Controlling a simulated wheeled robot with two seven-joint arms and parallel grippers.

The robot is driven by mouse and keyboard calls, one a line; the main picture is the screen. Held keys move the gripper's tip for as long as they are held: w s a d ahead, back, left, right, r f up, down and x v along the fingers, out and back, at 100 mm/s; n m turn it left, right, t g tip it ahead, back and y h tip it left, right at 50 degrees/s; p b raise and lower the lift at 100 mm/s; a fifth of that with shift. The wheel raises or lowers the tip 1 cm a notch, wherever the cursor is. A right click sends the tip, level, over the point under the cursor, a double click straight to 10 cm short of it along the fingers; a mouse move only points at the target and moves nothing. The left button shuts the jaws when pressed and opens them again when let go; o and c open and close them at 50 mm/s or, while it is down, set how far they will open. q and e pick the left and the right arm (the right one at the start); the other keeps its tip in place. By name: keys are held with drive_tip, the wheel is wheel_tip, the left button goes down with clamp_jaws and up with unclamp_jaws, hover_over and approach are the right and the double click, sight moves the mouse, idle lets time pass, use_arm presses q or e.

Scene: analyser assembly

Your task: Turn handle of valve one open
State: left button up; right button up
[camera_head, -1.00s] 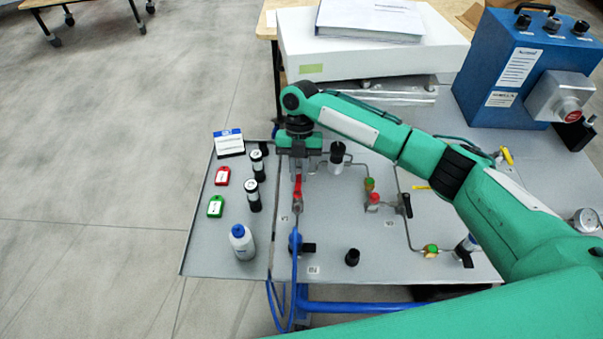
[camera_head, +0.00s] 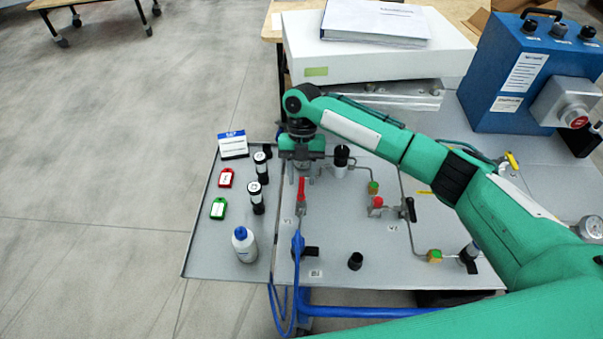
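The red handle of the valve at the left of the panel (camera_head: 302,189), which I take for valve one, lies lengthwise, in line with the blue hose below it. My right gripper (camera_head: 301,170) points down at the far end of this handle. Its fingers are small and partly hidden by the green wrist, so I cannot tell whether they touch or grip the handle. Another valve with a red part (camera_head: 377,203) and a black lever (camera_head: 409,209) sits to the right. My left gripper is not in view.
A side tray (camera_head: 203,262) at the left holds a white bottle (camera_head: 244,245), two black-and-white vials, a red tag (camera_head: 226,178) and a green tag (camera_head: 218,208). A black-topped cylinder (camera_head: 341,160) stands right of the gripper. A blue box (camera_head: 510,70) stands at the back right.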

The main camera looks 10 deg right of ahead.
wheel_tip(320, 180, up, 7)
drive_tip(key=shift+w+f+b, duration=0.1)
drive_tip(key=shift+f+b, duration=0.05)
drive_tip(key=shift+b, duration=0.4)
wheel_tip(320, 180, up, 6)
wheel_tip(320, 180, up, 7)
hover_over(301, 180)
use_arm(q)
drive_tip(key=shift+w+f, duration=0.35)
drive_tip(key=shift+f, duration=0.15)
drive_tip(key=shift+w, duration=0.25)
